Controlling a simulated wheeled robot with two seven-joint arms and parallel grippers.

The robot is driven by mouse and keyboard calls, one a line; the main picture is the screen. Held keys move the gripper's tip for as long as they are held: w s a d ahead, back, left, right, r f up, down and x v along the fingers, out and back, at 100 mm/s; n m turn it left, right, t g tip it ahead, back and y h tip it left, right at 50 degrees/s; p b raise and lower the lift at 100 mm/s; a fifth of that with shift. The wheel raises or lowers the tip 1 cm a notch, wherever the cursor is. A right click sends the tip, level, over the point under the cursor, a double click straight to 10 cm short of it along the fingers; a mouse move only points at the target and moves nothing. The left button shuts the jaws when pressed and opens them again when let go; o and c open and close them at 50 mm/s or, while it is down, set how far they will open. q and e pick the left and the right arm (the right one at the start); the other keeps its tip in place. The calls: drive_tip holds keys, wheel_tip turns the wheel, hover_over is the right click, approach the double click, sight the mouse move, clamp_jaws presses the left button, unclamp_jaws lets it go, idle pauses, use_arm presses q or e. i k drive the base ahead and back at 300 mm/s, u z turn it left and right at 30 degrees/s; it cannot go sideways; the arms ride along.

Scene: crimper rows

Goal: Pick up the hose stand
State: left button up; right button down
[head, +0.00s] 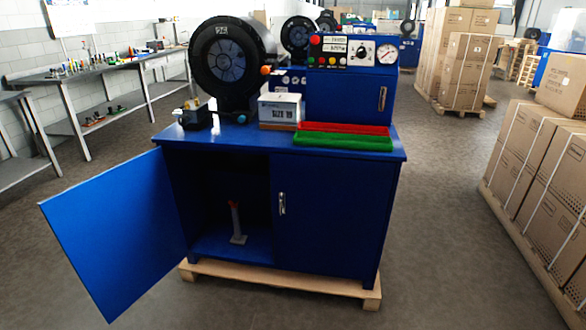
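A slim grey stand with a red top (236,221) stands upright on the floor of the cabinet, inside the open left compartment; it looks like the hose stand. Its square base rests near the front of the compartment. The blue crimper cabinet (330,230) has its left door (118,235) swung wide open to the left and its right door shut. Neither of my grippers is in the head view. The back of the compartment is dark.
The round black crimper head (232,62), a white box (280,109), red and green trays (343,140) and a control panel (352,50) sit on top. A wooden pallet (285,282) lies under the cabinet. Boxes (545,160) stand at right. The floor in front is clear.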

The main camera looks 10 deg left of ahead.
sight(237, 238)
drive_tip(key=i, duration=0.85)
drive_tip(key=u, duration=1.7)
drive_tip(key=i, duration=1.55)
drive_tip(key=z, duration=0.1)
